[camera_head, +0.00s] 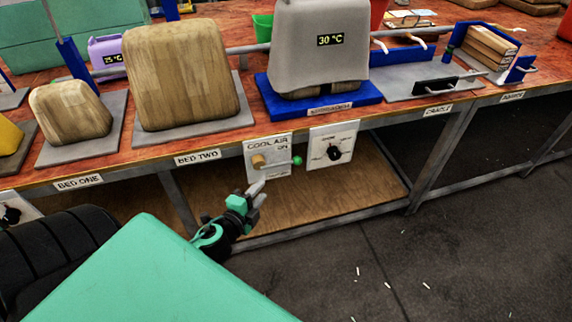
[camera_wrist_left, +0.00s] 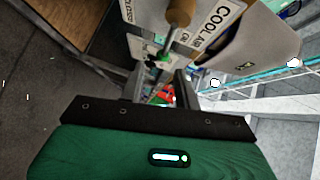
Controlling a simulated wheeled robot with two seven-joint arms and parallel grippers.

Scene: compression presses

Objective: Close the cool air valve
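The cool air valve panel (camera_head: 282,143) is a pale plate labelled COOL AIR ON, fixed to the front of the bench. It carries a round wooden knob (camera_head: 259,161) and a lever ending in a green ball (camera_head: 297,160) that points right. In the left wrist view the wooden knob (camera_wrist_left: 181,12) is at the top and the green ball (camera_wrist_left: 164,57) shows ahead, between the finger lines. My left gripper (camera_head: 258,192) is just below the panel, its fingers apart and empty, seemingly not touching the lever. My right gripper is in neither view.
A dial panel (camera_head: 333,146) with a black knob sits right of the valve. Above are the grey press cover (camera_head: 318,60) on a blue base, showing 30 °C, and wooden blocks (camera_head: 183,75) on plates. A wooden lower shelf (camera_head: 345,195) lies beneath. Floor in front is open.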

